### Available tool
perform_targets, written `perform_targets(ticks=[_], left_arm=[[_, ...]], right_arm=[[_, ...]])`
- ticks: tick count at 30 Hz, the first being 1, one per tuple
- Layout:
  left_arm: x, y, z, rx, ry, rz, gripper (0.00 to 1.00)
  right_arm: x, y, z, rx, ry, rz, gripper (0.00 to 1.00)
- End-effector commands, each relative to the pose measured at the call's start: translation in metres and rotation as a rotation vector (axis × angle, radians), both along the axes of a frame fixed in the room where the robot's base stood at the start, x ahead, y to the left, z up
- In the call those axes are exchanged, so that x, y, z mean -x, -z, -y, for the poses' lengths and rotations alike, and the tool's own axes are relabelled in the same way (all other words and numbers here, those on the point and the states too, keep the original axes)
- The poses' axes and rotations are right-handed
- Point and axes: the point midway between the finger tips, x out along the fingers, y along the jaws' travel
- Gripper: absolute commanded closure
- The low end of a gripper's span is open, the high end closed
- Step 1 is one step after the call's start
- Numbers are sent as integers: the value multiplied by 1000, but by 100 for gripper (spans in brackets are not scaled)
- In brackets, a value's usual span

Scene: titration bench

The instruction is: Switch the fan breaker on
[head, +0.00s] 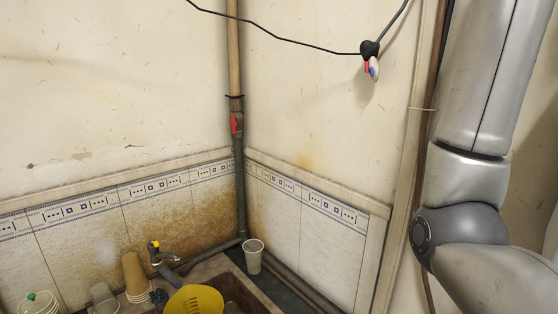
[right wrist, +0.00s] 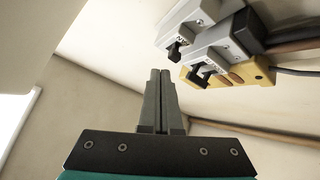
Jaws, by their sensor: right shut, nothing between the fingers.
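My right gripper (right wrist: 160,73) is shut and empty in the right wrist view, its two grey fingers side by side. Two grey breaker switches are mounted close together at the upper right of that view: an upper one (right wrist: 192,22) and a lower one (right wrist: 222,48). Each has a black lever and a small label. The left gripper is out of view.
A yellow box (right wrist: 262,72) and cables adjoin the breakers. A vertical pipe (head: 240,190) and a hanging cable (head: 300,43) are at the wall.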

Motion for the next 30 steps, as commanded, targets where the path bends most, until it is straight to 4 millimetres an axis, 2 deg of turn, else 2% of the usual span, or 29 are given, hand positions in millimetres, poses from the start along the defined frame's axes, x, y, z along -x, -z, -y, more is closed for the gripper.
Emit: perform_targets(ticks=[30], left_arm=[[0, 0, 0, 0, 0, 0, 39]], right_arm=[[-6, 0, 7, 0, 0, 0, 100]])
